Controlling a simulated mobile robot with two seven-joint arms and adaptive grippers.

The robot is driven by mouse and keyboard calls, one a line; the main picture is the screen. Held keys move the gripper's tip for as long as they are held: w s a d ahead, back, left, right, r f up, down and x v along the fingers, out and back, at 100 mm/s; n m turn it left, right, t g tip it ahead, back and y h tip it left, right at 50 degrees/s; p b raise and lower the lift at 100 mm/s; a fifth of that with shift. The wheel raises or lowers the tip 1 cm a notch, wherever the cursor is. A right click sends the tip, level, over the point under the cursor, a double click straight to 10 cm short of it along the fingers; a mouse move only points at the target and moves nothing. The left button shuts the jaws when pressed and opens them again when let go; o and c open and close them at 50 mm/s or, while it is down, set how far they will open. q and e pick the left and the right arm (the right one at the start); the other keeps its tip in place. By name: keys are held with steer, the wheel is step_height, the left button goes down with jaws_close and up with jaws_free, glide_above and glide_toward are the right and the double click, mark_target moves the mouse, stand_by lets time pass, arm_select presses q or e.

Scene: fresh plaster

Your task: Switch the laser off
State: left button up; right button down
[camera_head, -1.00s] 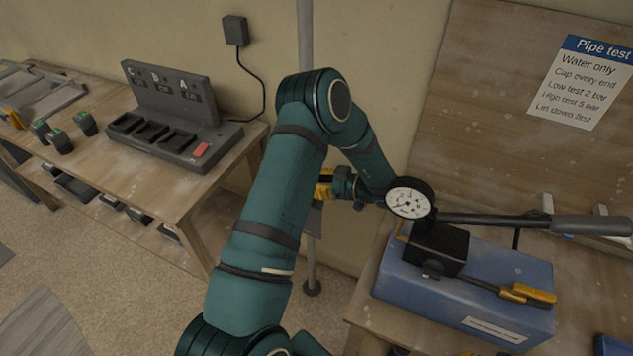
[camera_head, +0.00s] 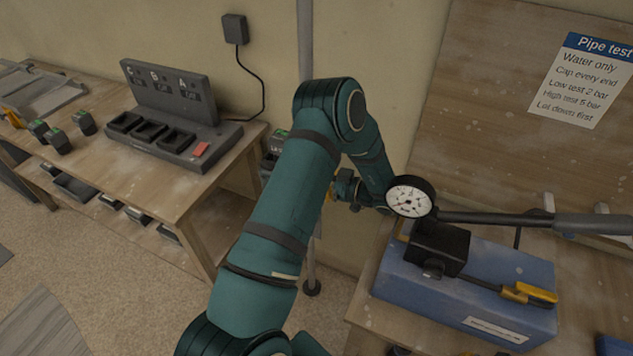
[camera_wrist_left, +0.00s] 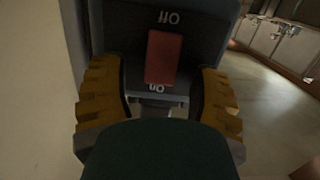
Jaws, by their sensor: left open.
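The laser shows close up in the left wrist view as a dark grey housing (camera_wrist_left: 210,25). It has a red switch (camera_wrist_left: 161,57), with an upside-down "Off" above it and "On" below it. I cannot tell which position the switch is in. Ridged yellow parts (camera_wrist_left: 103,95) flank the housing on both sides. In the head view my left gripper (camera_head: 346,190) is open beside the upright pole (camera_head: 305,60), facing left. My forearm hides most of what is in front of it, and only a sliver of yellow shows. I do not see my right gripper.
The right bench holds a blue box (camera_head: 400,275) with a dial gauge (camera_head: 410,197) and a long pump handle (camera_head: 590,225), close to my left wrist. The left table holds a charger (camera_head: 165,80) and several green-topped packs (camera_head: 84,122).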

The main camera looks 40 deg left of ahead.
arm_select(q)
step_height(320, 180, up, 10)
steer(key=shift+f, duration=0.15)
stand_by(0.7)
